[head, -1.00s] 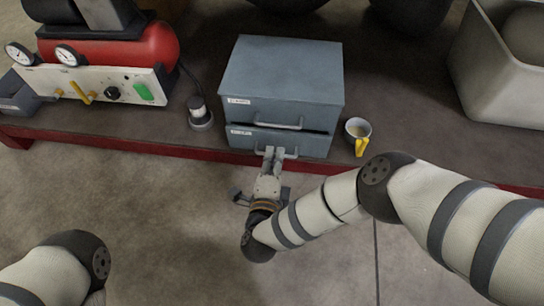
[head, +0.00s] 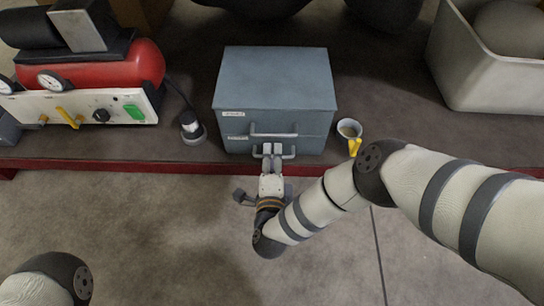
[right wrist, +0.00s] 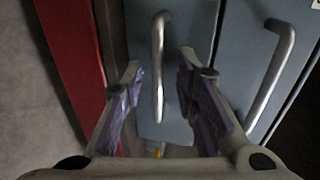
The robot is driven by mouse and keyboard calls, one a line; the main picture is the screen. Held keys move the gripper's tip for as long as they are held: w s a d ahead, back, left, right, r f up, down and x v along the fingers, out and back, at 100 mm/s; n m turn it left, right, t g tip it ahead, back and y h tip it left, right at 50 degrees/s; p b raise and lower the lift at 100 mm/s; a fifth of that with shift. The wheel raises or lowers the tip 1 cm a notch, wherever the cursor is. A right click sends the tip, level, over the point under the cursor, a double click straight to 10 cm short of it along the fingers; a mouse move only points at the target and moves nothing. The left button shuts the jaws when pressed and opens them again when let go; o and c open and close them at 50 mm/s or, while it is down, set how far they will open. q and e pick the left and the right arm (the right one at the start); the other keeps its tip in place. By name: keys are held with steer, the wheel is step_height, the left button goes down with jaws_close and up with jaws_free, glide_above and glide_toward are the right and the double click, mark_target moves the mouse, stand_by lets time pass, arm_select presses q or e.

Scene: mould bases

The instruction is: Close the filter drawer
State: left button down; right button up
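A grey-blue cabinet (head: 275,78) with two stacked drawers stands on the bench. Each drawer has a bar handle and a small label that I cannot read. The lower drawer (head: 239,144) looks nearly flush with the upper drawer (head: 300,120) in the head view; any small gap is hard to tell. My right gripper (head: 271,150) is at the lower drawer's front. In the right wrist view its fingers (right wrist: 160,75) are apart, with the lower handle (right wrist: 158,65) between them. The upper handle (right wrist: 272,80) lies to the right. My left gripper is out of view.
A mug with a yellow handle (head: 349,130) stands just right of the cabinet. A pale bin (head: 490,85) is at right. The bench's red edge (head: 110,165) runs below the drawers.

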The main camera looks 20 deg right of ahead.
steer(key=v, duration=1.2)
